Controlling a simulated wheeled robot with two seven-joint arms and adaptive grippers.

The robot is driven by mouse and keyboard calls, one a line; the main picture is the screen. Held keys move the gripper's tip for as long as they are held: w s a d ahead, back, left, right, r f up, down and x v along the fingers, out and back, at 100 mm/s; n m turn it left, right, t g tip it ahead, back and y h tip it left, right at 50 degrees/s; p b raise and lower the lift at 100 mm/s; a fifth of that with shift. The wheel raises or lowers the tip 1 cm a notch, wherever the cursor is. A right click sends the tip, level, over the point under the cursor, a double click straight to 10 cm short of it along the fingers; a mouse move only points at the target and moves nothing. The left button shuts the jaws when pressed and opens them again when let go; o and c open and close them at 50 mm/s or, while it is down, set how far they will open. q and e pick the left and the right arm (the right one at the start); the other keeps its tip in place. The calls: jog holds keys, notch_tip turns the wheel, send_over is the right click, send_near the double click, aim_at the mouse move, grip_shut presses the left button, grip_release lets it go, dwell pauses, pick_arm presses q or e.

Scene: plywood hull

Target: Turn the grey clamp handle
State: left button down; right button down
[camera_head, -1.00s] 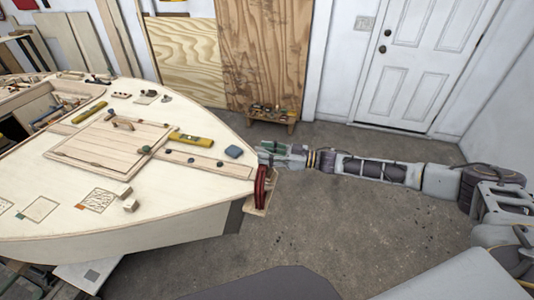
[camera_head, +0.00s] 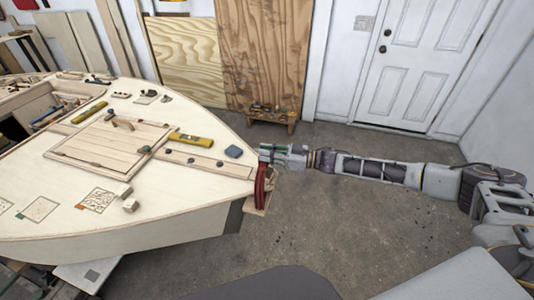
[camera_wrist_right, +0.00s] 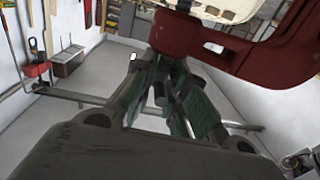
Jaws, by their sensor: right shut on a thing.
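A red clamp (camera_head: 262,188) is fixed at the pointed end of the plywood hull (camera_head: 215,172). It looms large at the top right of the right wrist view (camera_wrist_right: 275,48). The grey clamp handle (camera_wrist_right: 75,96) is a thin bar running across the wrist view, passing at my fingers. My right gripper (camera_head: 271,154) reaches in from the right at the top of the clamp. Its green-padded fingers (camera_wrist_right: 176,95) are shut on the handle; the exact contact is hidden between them. My left gripper is in neither view.
A small wooden stand (camera_head: 272,116) with items is by the wall. The concrete floor (camera_head: 330,225) beside the hull is clear.

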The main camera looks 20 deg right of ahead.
dwell(0.7)
jog(key=c, duration=1.3)
grip_release()
jog(key=shift+d, duration=0.1)
jog(key=shift+v, duration=5.9)
jog(key=shift+o, duration=0.5)
